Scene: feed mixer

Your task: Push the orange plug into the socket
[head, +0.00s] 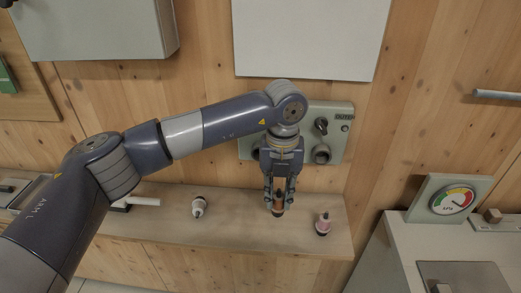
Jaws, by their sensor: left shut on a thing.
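My left gripper (279,196) is in the middle of the head view, pointing down, with its fingers shut on the orange plug (278,205). The plug is upright between the fingertips, with a dark lower end at or just above the wooden shelf; I cannot tell if it touches. A grey-green socket panel (338,112) is on the wooden wall behind the gripper. A round dark-ringed socket (321,154) shows on it, right of the gripper. My arm and gripper hide the panel's middle and part of its left side. My right gripper is not in view.
A white plug (199,207) stands on the shelf (240,232) to the left, and a pink plug (323,224) to the right. A dark knob (321,125) sticks out above the socket. A cabinet with a gauge (453,200) stands at the right.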

